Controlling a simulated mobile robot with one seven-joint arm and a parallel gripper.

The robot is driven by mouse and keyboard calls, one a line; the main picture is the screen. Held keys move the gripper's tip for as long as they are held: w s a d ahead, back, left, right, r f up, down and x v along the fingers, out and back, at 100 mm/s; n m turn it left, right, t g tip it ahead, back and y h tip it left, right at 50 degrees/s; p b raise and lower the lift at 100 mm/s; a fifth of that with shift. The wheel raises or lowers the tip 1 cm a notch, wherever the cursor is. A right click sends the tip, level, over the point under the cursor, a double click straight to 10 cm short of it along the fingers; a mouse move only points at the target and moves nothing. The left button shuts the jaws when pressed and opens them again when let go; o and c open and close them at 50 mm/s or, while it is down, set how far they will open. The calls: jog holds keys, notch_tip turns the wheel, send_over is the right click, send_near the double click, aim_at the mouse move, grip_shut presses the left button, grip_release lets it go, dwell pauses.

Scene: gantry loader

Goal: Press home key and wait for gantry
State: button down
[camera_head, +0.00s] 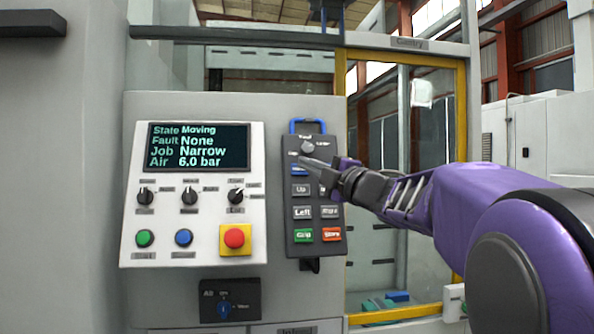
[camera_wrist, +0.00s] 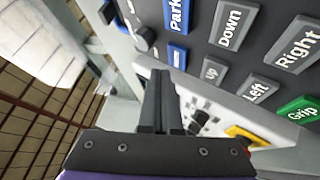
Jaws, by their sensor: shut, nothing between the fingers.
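The dark pendant (camera_head: 291,235) hangs at the right of the control panel. Its keys include Up, Left, Right, a green Grip and a red one. In the wrist view a blue Park key (camera_wrist: 178,14) and a second blue key (camera_wrist: 177,55) show; the second one's label is not readable. My gripper's shut, empty fingers (camera_wrist: 160,75) are close to the second blue key; I cannot tell whether they touch it. The display (camera_head: 198,147) reads State Moving, Fault None, Job Narrow, Air 6.0 bar.
The panel carries several rotary switches, a green button (camera_head: 145,238), a blue button (camera_head: 184,237) and a red emergency stop (camera_head: 235,238) on yellow. A black switch box (camera_head: 230,300) sits below. A yellow-framed gantry door (camera_head: 460,130) stands behind my arm at the right.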

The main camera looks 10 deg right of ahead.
jog(key=s, duration=0.2)
jog(key=s+r, duration=0.1)
jog(key=s, duration=0.1)
jog(key=shift+r, duration=0.2)
dwell(0.6)
